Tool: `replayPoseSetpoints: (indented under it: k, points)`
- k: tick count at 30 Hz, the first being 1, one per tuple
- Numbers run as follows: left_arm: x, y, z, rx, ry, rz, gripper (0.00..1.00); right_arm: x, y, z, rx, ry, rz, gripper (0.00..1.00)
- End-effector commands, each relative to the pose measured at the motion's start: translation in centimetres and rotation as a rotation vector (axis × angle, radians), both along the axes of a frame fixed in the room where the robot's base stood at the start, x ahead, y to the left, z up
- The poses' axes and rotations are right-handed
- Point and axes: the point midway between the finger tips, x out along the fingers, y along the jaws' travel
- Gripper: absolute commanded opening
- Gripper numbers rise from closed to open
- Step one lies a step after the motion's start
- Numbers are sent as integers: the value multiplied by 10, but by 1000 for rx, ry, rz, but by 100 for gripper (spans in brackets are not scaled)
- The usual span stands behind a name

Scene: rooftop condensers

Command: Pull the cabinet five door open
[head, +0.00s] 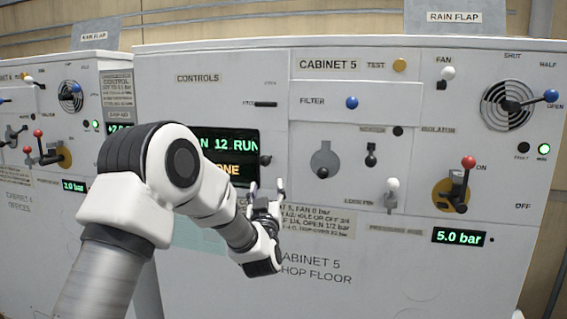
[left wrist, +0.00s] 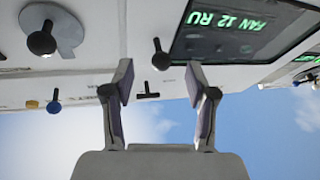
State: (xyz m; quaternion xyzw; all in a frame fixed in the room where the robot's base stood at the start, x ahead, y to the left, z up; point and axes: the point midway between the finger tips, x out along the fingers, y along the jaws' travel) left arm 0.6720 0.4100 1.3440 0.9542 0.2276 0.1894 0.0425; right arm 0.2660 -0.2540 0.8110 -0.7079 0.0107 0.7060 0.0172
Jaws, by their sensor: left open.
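The cabinet five front (head: 430,285) is a pale panel facing me, labelled CABINET 5. A door area marked CONTROLS (head: 198,78) holds a dark display (head: 228,146) reading "12 RUN". A small dark knob (head: 265,160) sits just right of the display. My left gripper (head: 266,188) is open just below that knob in the head view, fingers pointing up toward the panel. In the left wrist view, the picture is upside down and the knob (left wrist: 161,58) shows beyond and between the two open fingertips, apparently untouched. My right gripper is not in view.
Other controls crowd the front: a red-knobbed isolator lever (head: 468,163), a white knob (head: 392,184), a blue filter knob (head: 351,103), and a round vent with a blue-tipped lever (head: 550,96). Cabinet 4 (head: 50,190) stands at the left. My left arm hides part of the display.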

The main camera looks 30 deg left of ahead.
Motion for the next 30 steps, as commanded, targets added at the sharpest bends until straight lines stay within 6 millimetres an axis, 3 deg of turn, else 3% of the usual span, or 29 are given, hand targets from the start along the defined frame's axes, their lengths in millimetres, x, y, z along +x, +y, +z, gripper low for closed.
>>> replayPoseSetpoints:
  k: [1, 3, 12, 18, 25, 26, 30]
  points:
    - [-5, 2, 20, -5, -30, 2, 57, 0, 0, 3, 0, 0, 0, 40]
    - [-6, 3, 33, -6, -50, 1, 57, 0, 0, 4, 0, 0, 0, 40]
    - [32, 24, 57, -6, -51, 0, 57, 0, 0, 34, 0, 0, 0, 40]
    - [53, 35, 62, -6, -49, -2, 57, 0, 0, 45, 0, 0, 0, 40]
    - [55, 36, 61, -7, -48, -2, 57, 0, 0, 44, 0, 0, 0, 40]
    - [55, 36, 61, -7, -48, -2, 54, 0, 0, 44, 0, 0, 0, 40]
    - [55, 36, 61, -6, -48, -3, 4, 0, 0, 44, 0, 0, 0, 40]
